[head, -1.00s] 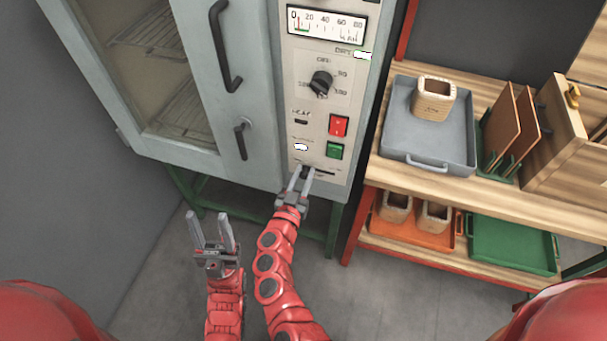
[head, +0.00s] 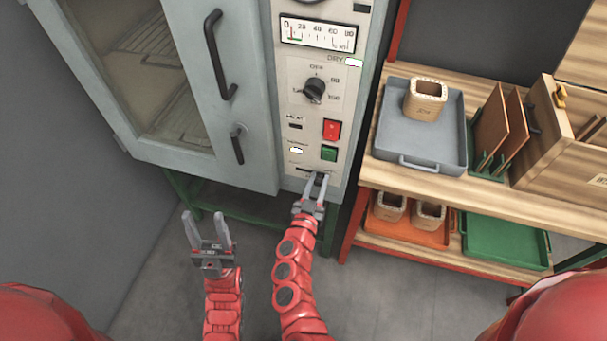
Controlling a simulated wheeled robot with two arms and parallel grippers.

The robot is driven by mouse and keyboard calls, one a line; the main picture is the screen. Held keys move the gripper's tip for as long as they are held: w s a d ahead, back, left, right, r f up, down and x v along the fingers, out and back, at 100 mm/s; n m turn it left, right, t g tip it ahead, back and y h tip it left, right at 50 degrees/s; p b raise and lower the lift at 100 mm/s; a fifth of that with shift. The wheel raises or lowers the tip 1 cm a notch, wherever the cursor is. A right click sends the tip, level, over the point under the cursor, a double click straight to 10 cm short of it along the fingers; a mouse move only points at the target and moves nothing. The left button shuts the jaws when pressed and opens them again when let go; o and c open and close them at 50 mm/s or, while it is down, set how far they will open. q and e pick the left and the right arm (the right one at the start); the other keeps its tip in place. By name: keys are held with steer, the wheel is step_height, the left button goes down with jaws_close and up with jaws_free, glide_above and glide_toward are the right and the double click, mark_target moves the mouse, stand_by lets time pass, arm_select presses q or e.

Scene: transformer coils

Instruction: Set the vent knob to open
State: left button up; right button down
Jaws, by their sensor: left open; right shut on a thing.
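The vent knob (head: 319,180) is a small dark slider at the bottom of the oven's control panel. It sits toward the right end of its dark slot, whose left part shows beside the gripper. My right gripper (head: 317,183) is shut on this knob, and its fingers hide most of it. The small labels by the slot are too blurred to read. My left gripper (head: 206,217) is open and empty, low in front of the oven and apart from everything.
Above the slot are a green button (head: 329,153), a red button (head: 332,129), a black dial (head: 314,90) and a meter (head: 318,33). The oven door handle (head: 219,55) juts out at left. A wooden shelf with a grey tray (head: 450,160) stands at right.

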steer(key=shift+s+d, duration=0.15)
steer(key=shift+d, duration=0.3)
steer(key=c, duration=0.6)
jaws_free()
steer(key=shift+d, duration=0.1)
steer(key=shift+c, duration=0.2)
steer(key=shift+s+a, duration=0.2)
steer(key=shift+s, duration=0.05)
steer(key=b+v, duration=0.1)
steer(key=v, duration=1.6)
